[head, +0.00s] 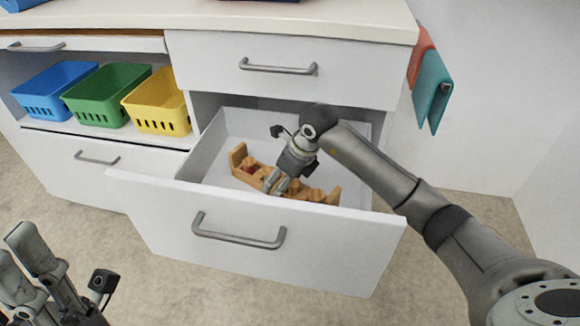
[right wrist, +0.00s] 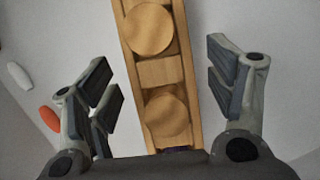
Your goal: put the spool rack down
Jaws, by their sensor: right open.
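The spool rack (head: 323,195) is a long, light-brown wooden piece with raised ends. It lies in the open drawer (head: 150,196), along its front side. My right gripper (head: 275,188) reaches down over the middle of the rack and hides part of it. In the right wrist view the rack (right wrist: 160,72) runs between the two spread fingers of my right gripper (right wrist: 160,95), with a gap on each side. Round wooden shapes show on it. My left gripper (head: 28,262) is at the lower left, away from the drawer and partly cut off by the frame.
Blue (head: 55,88), green (head: 108,92) and yellow (head: 158,102) baskets stand on the shelf left of the drawer. A closed drawer (head: 290,66) sits above. An orange object (right wrist: 50,119) and a white object (right wrist: 19,75) show left in the wrist view. Teal cloth (head: 432,90) hangs at right.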

